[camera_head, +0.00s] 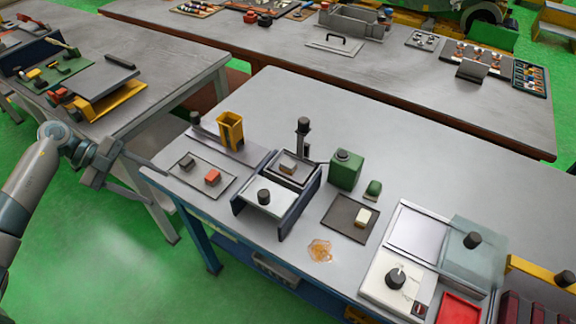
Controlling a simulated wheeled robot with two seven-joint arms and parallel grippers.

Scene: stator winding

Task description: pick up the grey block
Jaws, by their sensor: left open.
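A small dark grey block (187,162) lies on a flat grey plate (204,187) at the left end of the near table. A red block (212,177) lies beside it on the same plate, to the right and nearer. My left gripper (154,186) reaches in from the left at the table's left edge. It is open and empty, left of the plate and apart from the grey block. My right gripper is not in view.
A yellow bin (230,131) stands behind the plate. A dark-sided fixture (283,222) stands to its right, then a green canister (346,170) and a brown mat (340,214) with a pale block (362,217). An amber spill (320,250) lies near the front edge.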

